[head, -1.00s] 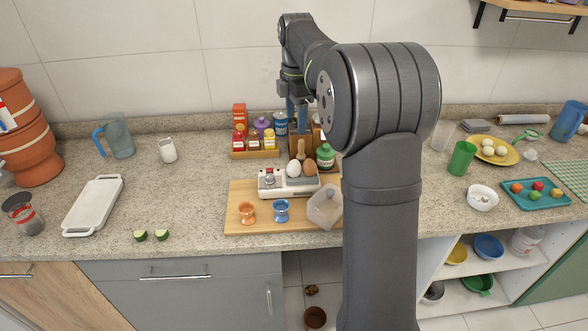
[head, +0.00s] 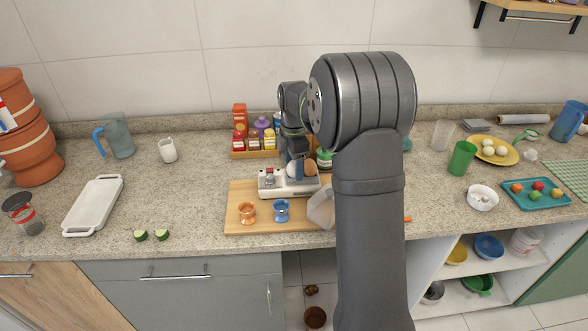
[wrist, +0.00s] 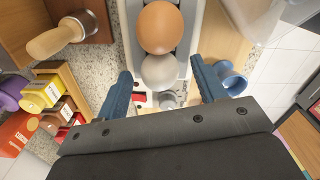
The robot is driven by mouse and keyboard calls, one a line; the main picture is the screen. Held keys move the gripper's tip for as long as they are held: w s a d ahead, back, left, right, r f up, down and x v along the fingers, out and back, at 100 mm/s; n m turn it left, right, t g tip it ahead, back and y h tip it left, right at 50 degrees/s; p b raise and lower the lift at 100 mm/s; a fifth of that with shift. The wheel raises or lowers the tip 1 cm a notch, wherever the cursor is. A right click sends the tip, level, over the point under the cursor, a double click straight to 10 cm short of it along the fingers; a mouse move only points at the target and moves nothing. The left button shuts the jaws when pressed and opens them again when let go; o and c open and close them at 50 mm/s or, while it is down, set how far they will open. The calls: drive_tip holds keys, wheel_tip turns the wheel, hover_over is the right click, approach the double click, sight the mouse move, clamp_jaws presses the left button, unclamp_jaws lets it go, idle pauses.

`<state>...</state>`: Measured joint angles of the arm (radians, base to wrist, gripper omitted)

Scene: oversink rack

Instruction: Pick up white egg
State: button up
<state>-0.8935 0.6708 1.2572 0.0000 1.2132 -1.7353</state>
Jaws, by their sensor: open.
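The white egg (wrist: 160,71) sits in the egg cooker next to the brown egg (wrist: 160,27) in the wrist view. In the head view my gripper covers most of the white egg, and the brown egg (head: 310,170) shows beside it. The egg cooker (head: 289,187) is a white appliance on a wooden board. My gripper (wrist: 160,85) is open, with its blue fingers on either side of the space just before the white egg. The egg lies a little beyond the fingertips in the wrist view, apart from both.
An orange egg cup (head: 247,212) and a blue egg cup (head: 281,210) stand on the board (head: 236,196) in front of the cooker. A spice rack (head: 254,154) stands behind. A clear container (head: 321,207) lies at the right, partly behind my arm.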

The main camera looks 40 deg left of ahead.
drive_tip(key=shift+f, duration=0.4)
drive_tip(key=shift+c, duration=0.4)
drive_tip(key=c, duration=1)
